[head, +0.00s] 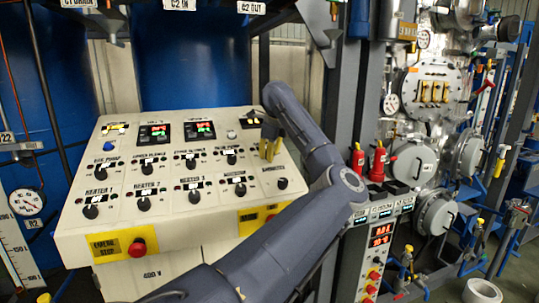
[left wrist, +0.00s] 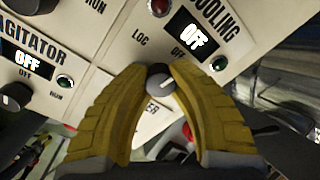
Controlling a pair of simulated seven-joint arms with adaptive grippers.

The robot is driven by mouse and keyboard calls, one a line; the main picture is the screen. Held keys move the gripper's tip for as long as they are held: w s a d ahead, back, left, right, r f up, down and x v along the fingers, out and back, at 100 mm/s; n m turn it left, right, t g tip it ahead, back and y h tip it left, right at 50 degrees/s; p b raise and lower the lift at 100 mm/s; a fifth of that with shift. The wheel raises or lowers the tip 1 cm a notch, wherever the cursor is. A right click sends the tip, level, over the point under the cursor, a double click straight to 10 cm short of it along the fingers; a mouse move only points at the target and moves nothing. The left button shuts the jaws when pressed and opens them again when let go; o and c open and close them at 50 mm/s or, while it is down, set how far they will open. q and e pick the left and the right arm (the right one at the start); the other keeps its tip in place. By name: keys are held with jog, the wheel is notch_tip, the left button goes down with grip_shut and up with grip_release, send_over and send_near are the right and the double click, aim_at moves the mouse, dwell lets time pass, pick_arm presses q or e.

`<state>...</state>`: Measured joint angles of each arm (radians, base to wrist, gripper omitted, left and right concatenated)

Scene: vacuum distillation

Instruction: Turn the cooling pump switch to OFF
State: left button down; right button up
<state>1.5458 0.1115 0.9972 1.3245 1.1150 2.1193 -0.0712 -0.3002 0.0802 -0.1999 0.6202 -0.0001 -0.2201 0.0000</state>
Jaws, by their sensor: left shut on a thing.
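The control panel (head: 180,175) stands in front of me in the head view. My left gripper (head: 270,150) reaches down onto its right part, with yellow fingers. In the left wrist view the two fingertips (left wrist: 158,82) close around a small dark round knob with a light pointer mark (left wrist: 163,84). The knob sits below a label reading "OOLING", its start cut off, and a display (left wrist: 192,41) reading OFF. LOC and OFF are printed near the knob. A green lamp (left wrist: 218,63) and a red lamp (left wrist: 158,7) flank the display. My right gripper is not in view.
An agitator display (left wrist: 28,60) and knob (left wrist: 15,97) lie left of the fingers. Several other knobs cover the panel, with a red emergency stop button (head: 137,248) at its front. Red bottle-like objects (head: 378,160) stand to the right of my arm.

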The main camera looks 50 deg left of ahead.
pick_arm(q)
jog(key=shift+f+n, duration=0.15)
jog(key=shift+n, duration=0.65)
jog(key=c, duration=1)
grip_release()
jog(key=shift+c, duration=0.2)
jog(key=v, duration=1.2)
